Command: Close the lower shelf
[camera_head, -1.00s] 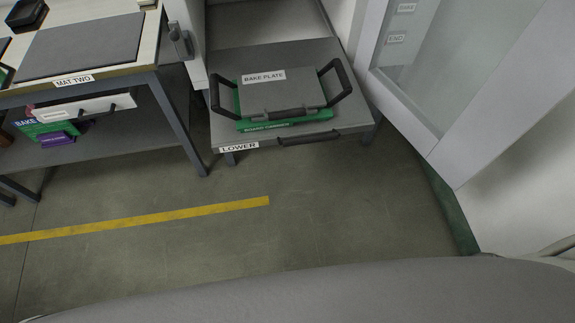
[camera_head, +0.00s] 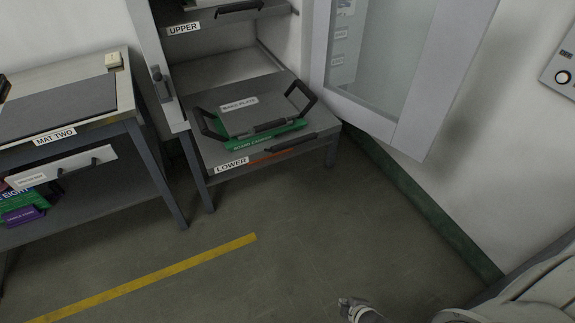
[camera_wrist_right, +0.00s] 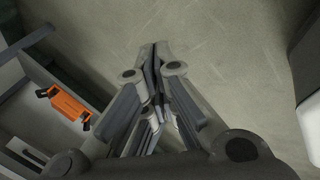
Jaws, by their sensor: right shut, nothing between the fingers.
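The lower shelf (camera_head: 222,153), a grey slab labelled LOWER with a dark handle (camera_head: 285,144) on its front edge, sticks out of the cabinet in the head view. On it lie a green board carrier (camera_head: 243,146) and a grey bake plate (camera_head: 236,117) with dark handles at its sides. My right gripper (camera_head: 345,302) shows at the bottom of the head view, above the floor and well apart from the shelf. In the right wrist view its fingers (camera_wrist_right: 162,46) are together with nothing between them. My left gripper is not in view.
The upper shelf (camera_head: 208,17) is above. An open glass-panelled door (camera_head: 411,124) stands right of the lower shelf. A table labelled MAT TWO (camera_head: 127,107) stands at left. Floor (camera_head: 290,225) in front is clear. An orange part (camera_wrist_right: 68,106) shows in the right wrist view.

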